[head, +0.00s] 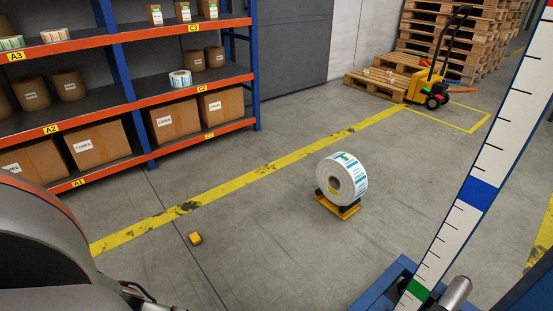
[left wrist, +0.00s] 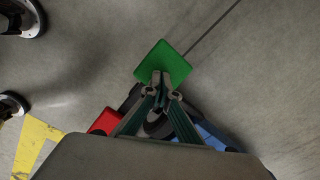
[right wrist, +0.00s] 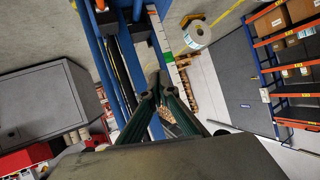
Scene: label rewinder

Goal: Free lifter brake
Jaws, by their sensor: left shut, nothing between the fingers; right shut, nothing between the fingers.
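In the left wrist view a green square pad (left wrist: 165,62) lies just beyond the tips of my left gripper (left wrist: 160,76). The gripper is shut and empty, its tips overlapping the pad in the picture; I cannot tell whether they touch. A red pad (left wrist: 104,122) is at left, partly hidden by the gripper. A blue part (left wrist: 212,137) shows at right. The lifter's blue frame (head: 385,290) and its scale (head: 480,185) stand at the right of the head view. My right gripper (right wrist: 158,76) is shut and empty, in front of the blue mast (right wrist: 105,70) in the right wrist view.
A label roll (head: 342,178) sits on a yellow stand (head: 338,207) on the floor. A small yellow block (head: 195,238) lies nearer. Shelving (head: 120,90) is at left, a pallet truck (head: 425,85) at the back. A grey cabinet (right wrist: 45,100) shows in the right wrist view.

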